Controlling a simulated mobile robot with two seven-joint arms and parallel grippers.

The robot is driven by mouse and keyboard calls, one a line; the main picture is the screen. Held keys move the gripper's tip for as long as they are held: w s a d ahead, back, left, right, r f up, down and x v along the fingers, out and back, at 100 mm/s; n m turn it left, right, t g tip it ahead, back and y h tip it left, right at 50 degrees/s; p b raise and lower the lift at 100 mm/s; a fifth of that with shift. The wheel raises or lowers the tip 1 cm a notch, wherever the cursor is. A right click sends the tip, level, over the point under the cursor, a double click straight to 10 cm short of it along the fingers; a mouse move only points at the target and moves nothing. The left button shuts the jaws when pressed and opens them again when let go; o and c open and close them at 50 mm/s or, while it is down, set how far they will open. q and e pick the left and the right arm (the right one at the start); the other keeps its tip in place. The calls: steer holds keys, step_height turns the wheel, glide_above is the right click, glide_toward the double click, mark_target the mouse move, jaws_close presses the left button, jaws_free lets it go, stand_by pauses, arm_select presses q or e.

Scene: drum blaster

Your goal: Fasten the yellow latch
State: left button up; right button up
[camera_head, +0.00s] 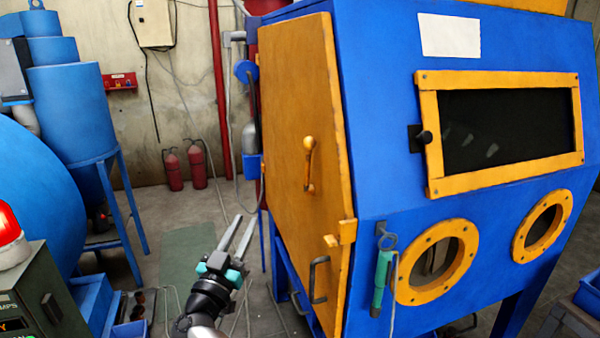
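The yellow door (285,120) is on the left side of the blue blasting cabinet (375,100) and looks shut or nearly so. A yellow handle-like latch (309,165) is upright on the door's face. A small yellow block (347,231) sits lower, at the door's front edge by the cabinet's corner; I cannot tell whether it is engaged.
A dark curved handle (319,280) is low on the door. A green tool (381,275) hangs at the cabinet's front. The yellow-framed window (510,130) is to the right. A blue machine (70,110) and red extinguishers (197,165) stand left. Hoses lie on the floor.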

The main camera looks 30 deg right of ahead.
mark_target(307, 159)
step_height(307, 159, up, 10)
steer(key=s+d+m+g+h+p, duration=0.2)
steer(key=m+g, duration=0.3)
steer(key=g, duration=0.2)
steer(key=w+d, duration=0.2)
steer(key=d, duration=0.5)
steer(key=w+d+g+y, duration=0.1)
steer(key=w+d, duration=0.2)
steer(key=d, duration=0.4)
steer(key=shift+r+m+p, duration=0.2)
steer(key=shift+m+p, duration=0.1)
steer(key=shift+p, duration=0.05)
steer(key=shift+s, duration=0.1)
jaws_close()
